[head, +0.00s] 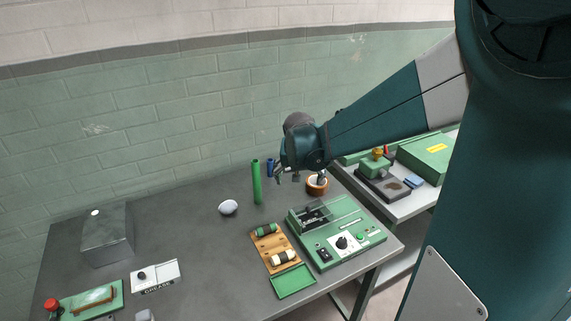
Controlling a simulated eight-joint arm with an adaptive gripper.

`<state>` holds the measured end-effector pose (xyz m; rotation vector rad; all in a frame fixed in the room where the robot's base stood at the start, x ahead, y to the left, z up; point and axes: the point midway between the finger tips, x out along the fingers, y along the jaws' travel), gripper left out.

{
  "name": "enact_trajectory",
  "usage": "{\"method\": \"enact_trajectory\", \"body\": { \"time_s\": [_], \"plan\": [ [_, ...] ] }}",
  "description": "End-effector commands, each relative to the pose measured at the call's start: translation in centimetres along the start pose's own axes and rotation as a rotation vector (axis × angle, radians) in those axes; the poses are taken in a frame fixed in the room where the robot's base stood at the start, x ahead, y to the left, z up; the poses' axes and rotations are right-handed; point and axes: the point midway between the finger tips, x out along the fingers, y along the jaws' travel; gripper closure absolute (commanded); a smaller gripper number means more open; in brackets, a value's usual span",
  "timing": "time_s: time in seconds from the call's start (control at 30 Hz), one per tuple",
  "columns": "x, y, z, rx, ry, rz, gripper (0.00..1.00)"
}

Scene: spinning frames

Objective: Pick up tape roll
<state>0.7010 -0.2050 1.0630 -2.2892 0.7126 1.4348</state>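A tape roll (313,189), brown outside with a pale top rim, lies on the grey table near its back right edge. A small dark shape shows over its middle, and I cannot tell what it is. My gripper (287,178) hangs just left of the roll, in front of the back wall. Its fingers look spread apart, with nothing seen between them. The roll seems to be apart from the fingers, but the depth between them is hard to judge.
A green cylinder (257,184) and a blue one (270,168) stand left of my gripper. A white rounded object (228,207) lies farther left. A green machine (338,231) sits in front of the roll, beside a wooden board (273,246) with spools. Another bench (399,207) stands right.

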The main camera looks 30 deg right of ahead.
Motion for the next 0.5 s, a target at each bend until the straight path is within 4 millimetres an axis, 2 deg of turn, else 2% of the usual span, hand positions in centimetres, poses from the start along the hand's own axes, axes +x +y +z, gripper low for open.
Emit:
{"method": "enact_trajectory", "body": {
  "time_s": [0.1,0.5],
  "plan": [
    [1.2,0.6,-1.7,0.033,-0.007,0.018,0.22],
    [6.3,3.1,-5.9,0.145,-0.029,0.080,0.22]
  ]
}}
